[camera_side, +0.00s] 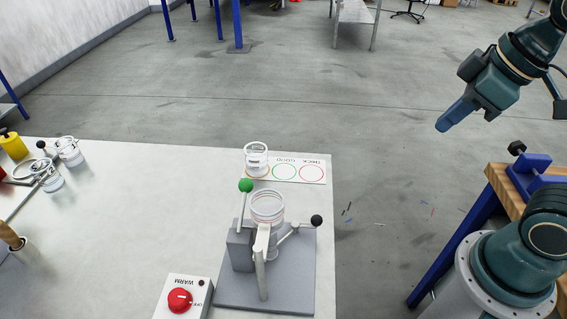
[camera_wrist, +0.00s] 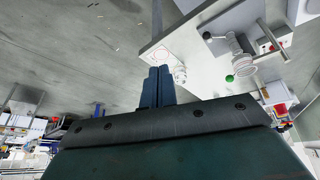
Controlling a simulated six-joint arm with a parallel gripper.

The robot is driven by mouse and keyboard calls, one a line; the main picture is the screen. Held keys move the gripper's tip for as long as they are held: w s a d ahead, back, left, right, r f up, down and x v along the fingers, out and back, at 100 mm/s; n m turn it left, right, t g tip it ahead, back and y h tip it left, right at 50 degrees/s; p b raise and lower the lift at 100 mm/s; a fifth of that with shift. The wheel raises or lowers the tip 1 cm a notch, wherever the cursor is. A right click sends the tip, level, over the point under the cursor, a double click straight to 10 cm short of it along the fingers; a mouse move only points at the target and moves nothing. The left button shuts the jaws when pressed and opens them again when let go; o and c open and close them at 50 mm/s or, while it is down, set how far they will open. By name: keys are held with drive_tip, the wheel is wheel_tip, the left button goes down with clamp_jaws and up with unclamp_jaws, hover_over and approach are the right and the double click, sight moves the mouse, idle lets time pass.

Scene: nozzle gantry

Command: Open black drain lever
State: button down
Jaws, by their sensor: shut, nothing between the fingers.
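The black drain lever (camera_side: 316,220) is a thin grey rod ending in a black ball. It sticks out to the upper right from the nozzle stand below the clear ringed vessel (camera_side: 267,204). Its black ball also shows near the top of the wrist view (camera_wrist: 207,36). My gripper (camera_side: 443,126) is shut and empty, in the air beyond the table's right edge, well up and right of the lever and apart from everything. In the wrist view its blue fingers (camera_wrist: 158,72) lie side by side.
A green-ball lever (camera_side: 246,186) rises left of the vessel. A clear jar (camera_side: 256,159) stands on the circle-marked card (camera_side: 312,174) behind. A red button box (camera_side: 181,299) is at the front. A wooden bench with a blue vise (camera_side: 529,176) is at right.

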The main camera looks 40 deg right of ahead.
drive_tip(key=w+a+f+n+g, duration=0.4)
drive_tip(key=a+n, duration=0.4)
drive_tip(key=n, duration=0.5)
drive_tip(key=w+a+f+n+g+y, duration=0.1)
drive_tip(key=w+a+f+n+g, duration=0.3)
drive_tip(key=a+f+n, duration=0.3)
drive_tip(key=w+a+n, duration=0.1)
drive_tip(key=n, duration=0.4)
drive_tip(key=shift+w+a+n+y, duration=0.25)
drive_tip(key=shift+a+n+y, duration=0.05)
drive_tip(key=shift+a+n, duration=0.1)
drive_tip(key=x, duration=0.9)
drive_tip(key=shift+s+a+f, duration=0.1)
drive_tip(key=shift+s+f, duration=0.1)
drive_tip(key=shift+f, duration=0.15)
drive_tip(key=shift+w+d+f, duration=0.15)
drive_tip(key=shift+w+d, duration=0.2)
drive_tip(key=shift+w, duration=0.2)
drive_tip(key=shift+w+d+f, duration=0.15)
drive_tip(key=shift+w+d, duration=0.25)
drive_tip(key=shift+w, duration=0.15)
drive_tip(key=shift+w+d+f, duration=0.1)
drive_tip(key=shift+w+d, duration=0.25)
drive_tip(key=shift+w, duration=0.2)
